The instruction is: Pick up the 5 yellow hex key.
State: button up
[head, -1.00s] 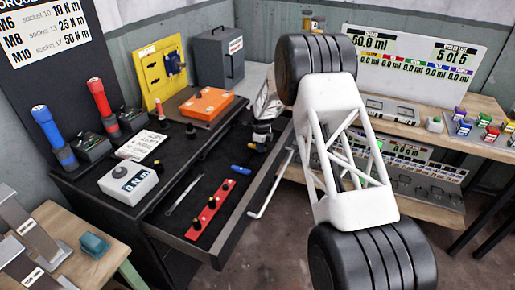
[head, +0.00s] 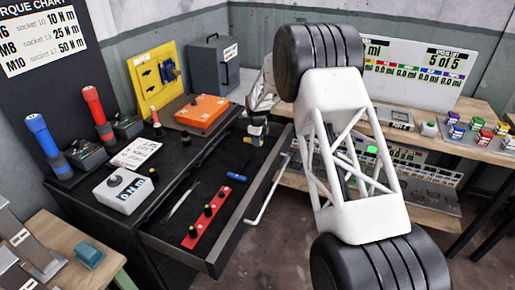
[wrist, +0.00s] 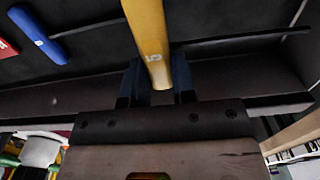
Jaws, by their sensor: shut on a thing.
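The yellow hex key (wrist: 149,40) has a thick yellow handle marked 5. In the wrist view it lies between the two dark fingers of my gripper (wrist: 158,82), which is shut on it. Its far end runs out of the top of that view. In the head view my gripper (head: 257,132) is at the far end of the open drawer (head: 190,240), with a bit of the yellow handle (head: 250,141) showing beside it. I cannot tell whether the key still touches the drawer floor.
A blue-handled key (head: 236,177) lies nearby in the drawer and shows in the wrist view (wrist: 42,38). A red rack (head: 207,217) and a thin metal tool (head: 181,202) lie nearer. The drawer's front wall and handle (head: 267,190) stand close by. An orange case (head: 202,110) sits on the cabinet top.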

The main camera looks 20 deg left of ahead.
jog(key=shift+r, duration=1.2)
